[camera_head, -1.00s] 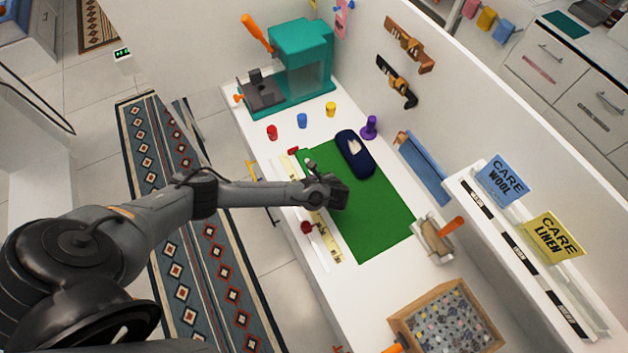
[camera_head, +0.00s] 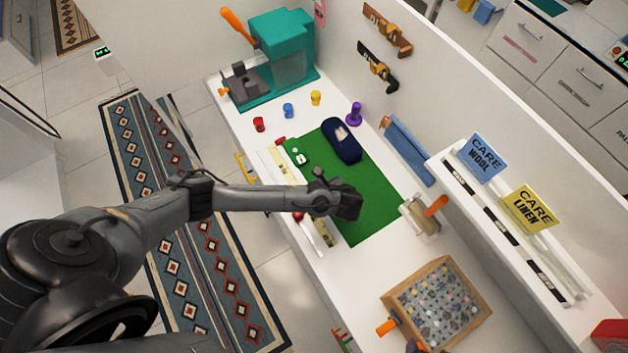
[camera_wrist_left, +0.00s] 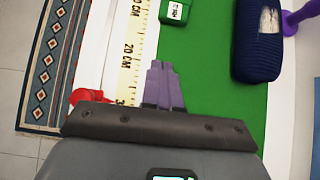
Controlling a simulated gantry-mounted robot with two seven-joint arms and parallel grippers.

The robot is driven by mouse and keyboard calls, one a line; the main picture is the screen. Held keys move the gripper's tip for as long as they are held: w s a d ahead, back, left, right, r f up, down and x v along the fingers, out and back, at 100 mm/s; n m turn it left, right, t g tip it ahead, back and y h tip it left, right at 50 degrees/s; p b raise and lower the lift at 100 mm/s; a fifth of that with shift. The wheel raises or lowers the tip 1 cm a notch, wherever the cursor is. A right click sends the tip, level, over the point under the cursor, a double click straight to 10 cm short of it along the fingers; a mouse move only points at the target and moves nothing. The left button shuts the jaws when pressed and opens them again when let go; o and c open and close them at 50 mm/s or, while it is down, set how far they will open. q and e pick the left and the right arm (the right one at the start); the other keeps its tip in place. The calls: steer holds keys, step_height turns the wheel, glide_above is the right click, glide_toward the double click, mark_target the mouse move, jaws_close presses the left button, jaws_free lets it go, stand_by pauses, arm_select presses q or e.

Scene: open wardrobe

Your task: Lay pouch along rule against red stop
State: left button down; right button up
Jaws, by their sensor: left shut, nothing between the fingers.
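A dark navy pouch (camera_head: 342,139) with a pale patch lies on the far part of the green mat (camera_head: 374,188). It also shows at the upper right in the left wrist view (camera_wrist_left: 257,45), apart from the rule. The yellowish rule (camera_head: 284,165) runs along the mat's left edge, partly hidden by my arm; its centimetre marks show in the wrist view (camera_wrist_left: 131,50). A small red block (camera_head: 280,141), apparently the stop, sits by the rule's far end. My left gripper (camera_head: 352,207) is shut and empty over the mat; its fingertips (camera_wrist_left: 160,66) are beside the rule. My right gripper is out of view.
A small green item with a white label (camera_head: 301,158) lies on the mat near the rule. A red knob (camera_head: 298,216) is beside my arm. A wooden box of buttons (camera_head: 436,303) and a teal machine (camera_head: 280,60) stand at the two ends. A purple peg (camera_head: 354,113) stands beyond the pouch.

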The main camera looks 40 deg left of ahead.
arm_select(q)
steer(key=shift+d+r, duration=0.25)
steer(key=c, duration=1.8)
jaws_free()
steer(key=shift+c, duration=0.2)
